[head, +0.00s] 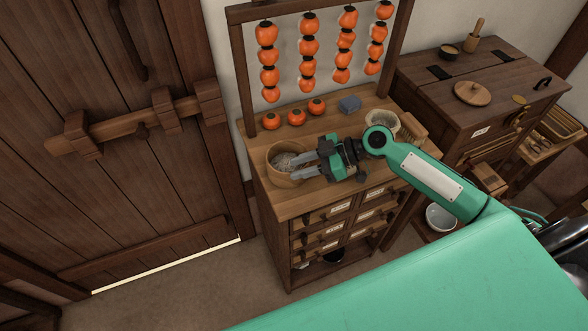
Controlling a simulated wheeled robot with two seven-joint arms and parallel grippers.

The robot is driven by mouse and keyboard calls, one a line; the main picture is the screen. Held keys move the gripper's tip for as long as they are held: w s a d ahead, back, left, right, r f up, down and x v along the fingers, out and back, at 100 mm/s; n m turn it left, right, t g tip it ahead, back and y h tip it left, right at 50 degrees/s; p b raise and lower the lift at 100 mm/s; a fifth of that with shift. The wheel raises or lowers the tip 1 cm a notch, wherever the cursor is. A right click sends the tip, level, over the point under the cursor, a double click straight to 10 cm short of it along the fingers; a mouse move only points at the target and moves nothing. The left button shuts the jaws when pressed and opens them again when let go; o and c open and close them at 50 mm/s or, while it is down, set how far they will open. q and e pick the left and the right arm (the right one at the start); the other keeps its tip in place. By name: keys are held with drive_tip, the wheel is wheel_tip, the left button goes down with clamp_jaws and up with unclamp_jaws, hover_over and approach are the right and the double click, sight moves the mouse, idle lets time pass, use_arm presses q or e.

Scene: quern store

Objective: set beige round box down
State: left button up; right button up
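A beige round box (286,179), open at the top with something greyish inside, stands upright on the left front of the wooden cabinet top (300,204). My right gripper (297,166) reaches in from the right, its two grey fingers pointing left over the right side of this box. The fingers are apart, with a gap between them and nothing seen held. They hide part of the box's right rim; whether they touch it I cannot tell. My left gripper is not in view.
Several orange persimmons (297,118) and a grey-blue block (350,104) lie behind on the cabinet top. Persimmon strings (309,48) hang above from a wooden frame. A pale bowl (383,120) stands behind my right arm. A wooden chest (474,70) is at right. Bare top remains at the front left.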

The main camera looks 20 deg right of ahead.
drive_tip(key=b+v, duration=0.2)
drive_tip(key=v, duration=0.7)
drive_tip(key=shift+s+d+r+b, duration=0.2)
drive_tip(key=shift+d+r+b, duration=0.1)
drive_tip(key=shift+b, duration=0.1)
drive_tip(key=shift+f, duration=0.1)
